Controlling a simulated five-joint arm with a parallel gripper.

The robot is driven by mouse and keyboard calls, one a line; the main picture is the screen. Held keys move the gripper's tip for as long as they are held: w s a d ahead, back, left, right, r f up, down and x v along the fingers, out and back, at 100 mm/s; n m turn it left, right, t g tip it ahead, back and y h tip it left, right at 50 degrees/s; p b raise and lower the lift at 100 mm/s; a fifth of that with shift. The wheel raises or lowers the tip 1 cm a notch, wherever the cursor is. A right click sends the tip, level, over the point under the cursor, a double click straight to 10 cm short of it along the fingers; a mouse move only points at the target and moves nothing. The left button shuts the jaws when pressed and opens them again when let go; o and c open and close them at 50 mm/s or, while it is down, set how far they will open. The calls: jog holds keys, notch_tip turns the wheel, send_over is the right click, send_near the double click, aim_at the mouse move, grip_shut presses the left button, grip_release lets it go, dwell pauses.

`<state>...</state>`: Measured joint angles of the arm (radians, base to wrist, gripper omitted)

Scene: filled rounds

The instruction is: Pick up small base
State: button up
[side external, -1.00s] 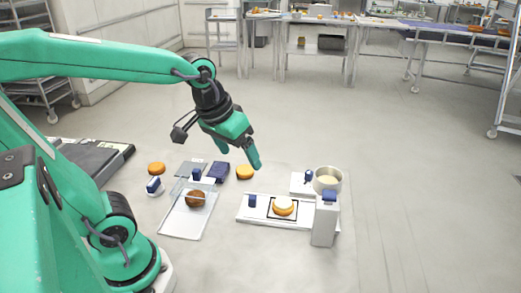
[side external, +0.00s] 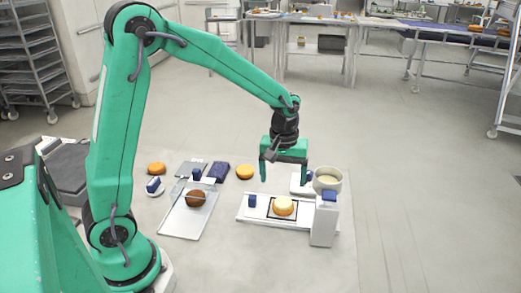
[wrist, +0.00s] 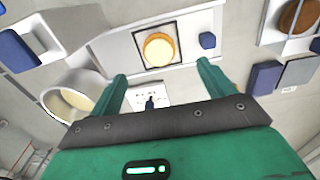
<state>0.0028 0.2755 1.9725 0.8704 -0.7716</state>
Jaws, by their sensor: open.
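Several rounds are in view, and I cannot tell which one is the small base. A golden round (side external: 284,207) with a pale upper part sits inside a black square outline on a long white platform (side external: 247,219); it also shows in the wrist view (wrist: 158,48). One orange round (side external: 245,172) lies loose on the floor, and another orange round (side external: 156,168) lies farther left. My gripper (side external: 284,178) is open and empty, pointing down above the platform's back side, apart from every round.
A white box with a blue top (side external: 323,222) stands at the platform's right end. Dark blue blocks (side external: 218,172) lie near the tray. The floor right of the pot is clear.

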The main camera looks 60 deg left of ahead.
aim_at(283, 202)
jog(key=shift+w+f, duration=0.35)
jog(key=shift+f, duration=0.35)
jog(key=shift+f, duration=1.3)
jog(key=shift+f, duration=0.1)
jog(key=shift+w+f, duration=0.1)
jog(key=shift+f, duration=2.4)
jog(key=c, duration=0.8)
